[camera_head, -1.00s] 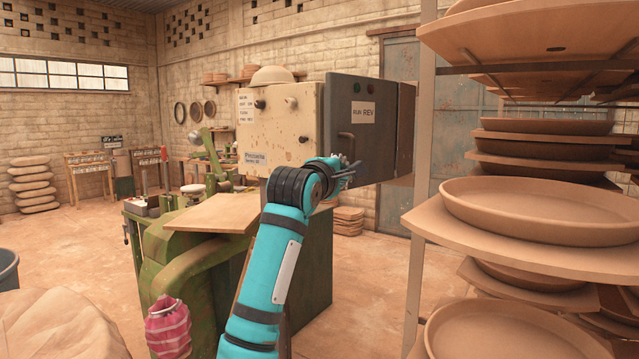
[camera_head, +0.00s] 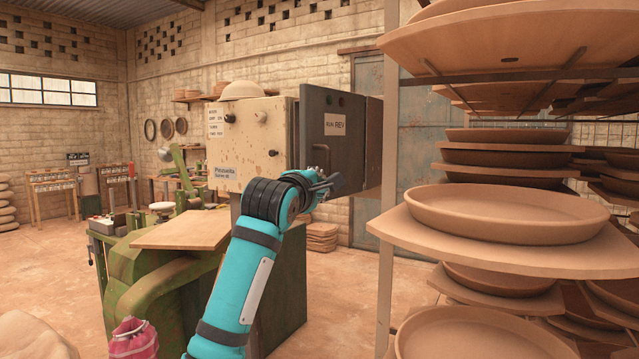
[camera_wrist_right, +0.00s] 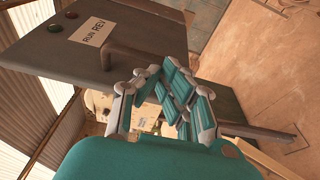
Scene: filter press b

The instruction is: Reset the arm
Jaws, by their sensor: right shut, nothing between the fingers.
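My right arm reaches up the middle of the head view, and its gripper (camera_head: 324,183) is in front of the dark grey door (camera_head: 348,165) of the control box. In the right wrist view the gripper (camera_wrist_right: 172,85) is shut and empty, its fingers close to the door (camera_wrist_right: 95,75) and its bar handle (camera_wrist_right: 150,58). I cannot tell whether the fingers touch the handle. The handle (camera_head: 323,158) also shows just above the gripper in the head view. The door stands open from the cream box (camera_head: 243,150). My left gripper is not in view.
A rack at the right holds several clay dishes (camera_head: 506,213) on boards, its upright post (camera_head: 388,200) close to the door. A green machine (camera_head: 170,285) with a flat board (camera_head: 182,230) stands left of my arm. Open floor (camera_head: 335,290) lies between machine and rack.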

